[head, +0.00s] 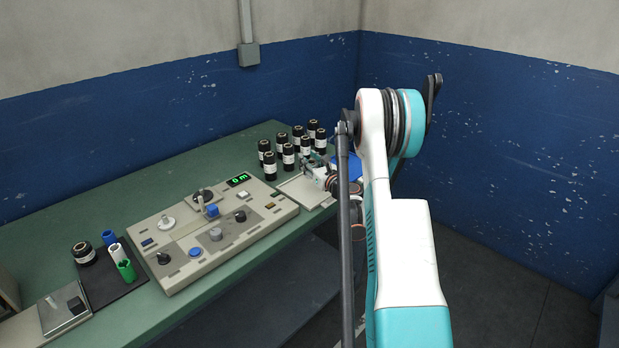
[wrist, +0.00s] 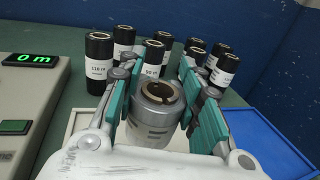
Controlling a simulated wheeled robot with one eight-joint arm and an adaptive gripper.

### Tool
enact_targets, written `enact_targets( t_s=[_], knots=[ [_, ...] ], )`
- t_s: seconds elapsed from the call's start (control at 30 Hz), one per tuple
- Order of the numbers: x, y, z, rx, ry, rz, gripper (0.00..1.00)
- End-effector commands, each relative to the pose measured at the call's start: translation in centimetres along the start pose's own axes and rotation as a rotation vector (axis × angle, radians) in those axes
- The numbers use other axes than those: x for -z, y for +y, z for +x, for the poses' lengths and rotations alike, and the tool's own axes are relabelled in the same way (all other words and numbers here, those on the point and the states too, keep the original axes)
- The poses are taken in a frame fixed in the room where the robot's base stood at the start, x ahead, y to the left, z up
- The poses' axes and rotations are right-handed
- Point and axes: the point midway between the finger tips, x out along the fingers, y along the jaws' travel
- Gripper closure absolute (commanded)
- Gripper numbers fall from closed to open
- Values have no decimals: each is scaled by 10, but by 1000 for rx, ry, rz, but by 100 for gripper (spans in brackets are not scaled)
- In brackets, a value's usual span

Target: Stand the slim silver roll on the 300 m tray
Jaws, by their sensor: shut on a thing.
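My gripper (wrist: 168,88) is shut on a silver roll (wrist: 150,127), with one teal-padded finger on each side. The roll is upright in the wrist view, with a tan core ring showing at its top. Its lower end is hidden, so I cannot tell whether it touches anything below. A pale tray (head: 297,191) lies under and around my gripper (head: 327,177) in the head view. A blue tray (wrist: 262,140) lies to the right of the roll; it also shows in the head view (head: 349,167). I can read no 300 m marking on either tray.
Several black rolls with white length labels, one reading 110 m (wrist: 98,62), stand close behind the trays. A control panel (head: 215,235) with a green "0 m" display (head: 238,180) is to the left. A dark mat (head: 107,285) with small rolls lies further left.

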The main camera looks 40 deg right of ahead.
Motion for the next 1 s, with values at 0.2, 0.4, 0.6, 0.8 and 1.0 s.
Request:
enact_targets(
  t_s=[0.2, 0.4, 0.6, 0.8, 1.0],
  knots=[
    [14, 0, 0, 0, 0, 0, 100],
    [44, 0, 0, 0, 0, 0, 100],
    [47, 0, 0, 0, 0, 0, 100],
    [49, 0, 0, 0, 0, 0, 100],
    [49, 0, 0, 0, 0, 0, 42]
  ],
)
